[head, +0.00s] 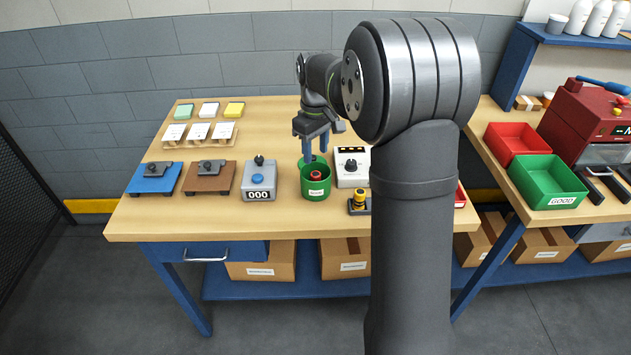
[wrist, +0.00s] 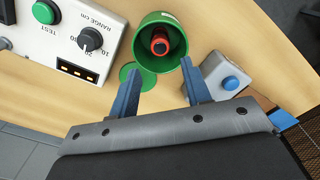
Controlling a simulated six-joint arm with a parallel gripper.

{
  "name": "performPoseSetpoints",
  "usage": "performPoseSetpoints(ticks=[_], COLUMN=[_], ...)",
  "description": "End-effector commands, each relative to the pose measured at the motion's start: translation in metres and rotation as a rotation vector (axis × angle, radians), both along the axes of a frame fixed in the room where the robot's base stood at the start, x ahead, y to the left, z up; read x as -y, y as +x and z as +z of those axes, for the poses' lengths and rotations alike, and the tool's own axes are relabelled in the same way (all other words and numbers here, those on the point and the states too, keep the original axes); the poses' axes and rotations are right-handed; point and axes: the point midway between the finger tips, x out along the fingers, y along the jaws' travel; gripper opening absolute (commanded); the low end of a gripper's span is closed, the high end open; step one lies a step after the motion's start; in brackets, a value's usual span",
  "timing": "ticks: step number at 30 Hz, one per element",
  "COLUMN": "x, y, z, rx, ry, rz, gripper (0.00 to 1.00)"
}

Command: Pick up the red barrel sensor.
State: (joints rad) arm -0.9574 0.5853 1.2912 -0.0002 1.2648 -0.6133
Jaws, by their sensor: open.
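The red barrel sensor (head: 315,176) is inside a round green cup (head: 316,190) on the bench. In the wrist view the red sensor (wrist: 160,43) shows its dark round end within the green cup (wrist: 148,59). My gripper (head: 315,154) is above the cup with its blue fingers pointing down. In the wrist view my gripper (wrist: 160,72) is open, with nothing between the fingers, and the cup mouth lies ahead of the fingertips. The sensor's lower part is hidden in the cup.
A white test box with a black dial (head: 352,167) stands right of the cup, and a grey counter box (head: 259,181) stands left. A yellow-topped part (head: 358,200) is at front right. A flat green disc (wrist: 133,75) lies beside the cup. Blue (head: 154,178) and brown (head: 209,178) plates are farther left.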

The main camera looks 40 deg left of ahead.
Motion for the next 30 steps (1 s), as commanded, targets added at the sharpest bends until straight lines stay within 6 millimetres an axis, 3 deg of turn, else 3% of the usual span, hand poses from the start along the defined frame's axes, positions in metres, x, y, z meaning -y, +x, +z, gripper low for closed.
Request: performPoseSetpoints(ticks=[9, 11, 15, 18, 23, 30], x=[0.0, -0.001, 0.001, 0.003, 0.003, 0.003], y=[0.0, 0.001, 0.002, 0.001, 0.001, 0.001], z=[0.002, 0.014, 0.06, 0.071, 0.046, -0.007], rx=[0.0, 0.003, 0.003, -0.001, -0.003, -0.003], ry=[0.001, 0.004, 0.005, 0.0, -0.004, -0.004], rz=[-0.003, -0.021, -0.102, -0.131, -0.133, -0.132], gripper=[0.33, 0.33, 0.33, 0.33, 0.33, 0.33])
